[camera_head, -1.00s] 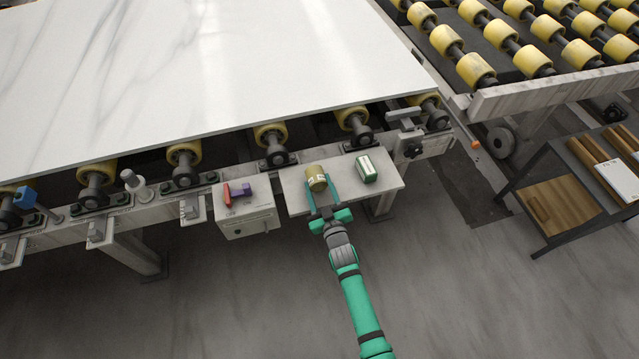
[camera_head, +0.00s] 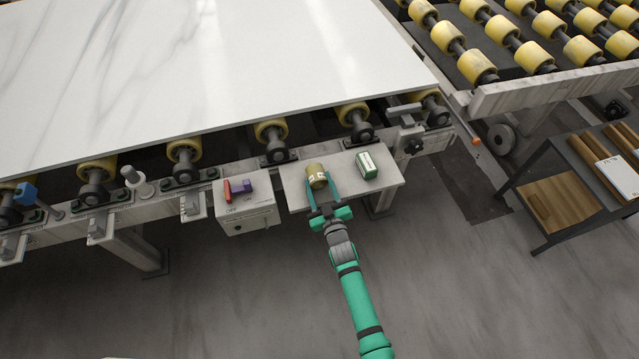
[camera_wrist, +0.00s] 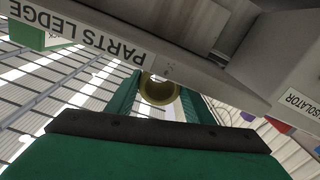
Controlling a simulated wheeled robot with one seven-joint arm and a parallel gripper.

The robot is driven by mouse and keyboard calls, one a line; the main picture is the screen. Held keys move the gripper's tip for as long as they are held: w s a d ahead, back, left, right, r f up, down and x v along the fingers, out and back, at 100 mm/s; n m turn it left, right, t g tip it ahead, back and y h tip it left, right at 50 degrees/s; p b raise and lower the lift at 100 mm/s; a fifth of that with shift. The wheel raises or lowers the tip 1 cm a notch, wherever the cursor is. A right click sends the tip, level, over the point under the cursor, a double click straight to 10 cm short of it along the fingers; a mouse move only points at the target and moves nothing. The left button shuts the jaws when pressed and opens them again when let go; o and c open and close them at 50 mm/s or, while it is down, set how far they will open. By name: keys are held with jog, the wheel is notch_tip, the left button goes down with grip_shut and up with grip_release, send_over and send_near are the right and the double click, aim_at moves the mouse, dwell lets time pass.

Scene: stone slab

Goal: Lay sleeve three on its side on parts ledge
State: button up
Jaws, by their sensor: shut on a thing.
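The sleeve (camera_head: 316,174), a short brass-coloured cylinder with a pale marked band, is between the fingertips of my gripper (camera_head: 322,190) over the left part of the parts ledge (camera_head: 350,192). In the wrist view the sleeve (camera_wrist: 159,89) shows its round open end between my gripper's green fingers (camera_wrist: 160,98). The fingers are shut on it. The ledge's front edge, labelled PARTS LEDGE (camera_wrist: 75,35), crosses the top of the wrist view. I cannot tell whether the sleeve touches the ledge.
A green and white box (camera_head: 367,165) stands on the ledge right of the sleeve. An isolator box (camera_head: 246,208) with a red and purple handle (camera_head: 238,188) is left of the ledge. Rollers and the big stone slab (camera_head: 220,60) lie behind. A small shelf table (camera_head: 565,195) is at right.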

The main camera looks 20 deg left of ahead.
jog(key=o, duration=1.2)
jog(key=shift+s+d, duration=0.1)
jog(key=shift+v, duration=5.3)
